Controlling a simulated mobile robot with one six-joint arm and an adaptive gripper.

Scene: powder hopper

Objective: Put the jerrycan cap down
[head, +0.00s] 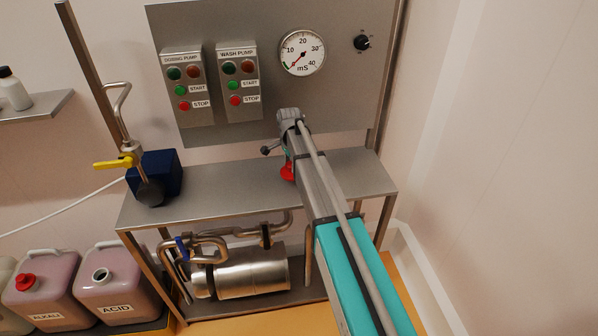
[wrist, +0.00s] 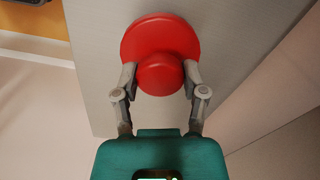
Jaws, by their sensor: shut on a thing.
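The red jerrycan cap (wrist: 160,50) has a wide round flange and a narrower knob. My gripper (wrist: 160,78) is shut on the knob, one finger on each side. In the head view the cap (head: 287,172) shows low beside my arm, over the grey steel bench top (head: 225,185); my arm hides the fingers there. I cannot tell whether the cap touches the bench. The acid jerrycan (head: 118,288), pink with a white top, stands at lower left with its neck open.
The alkali jerrycan (head: 45,297) with a red cap stands left of the acid one. A dark blue box (head: 160,172) and a pipe with a yellow valve handle (head: 114,163) occupy the bench's left end. The control panel (head: 225,130) rises behind. The bench middle is clear.

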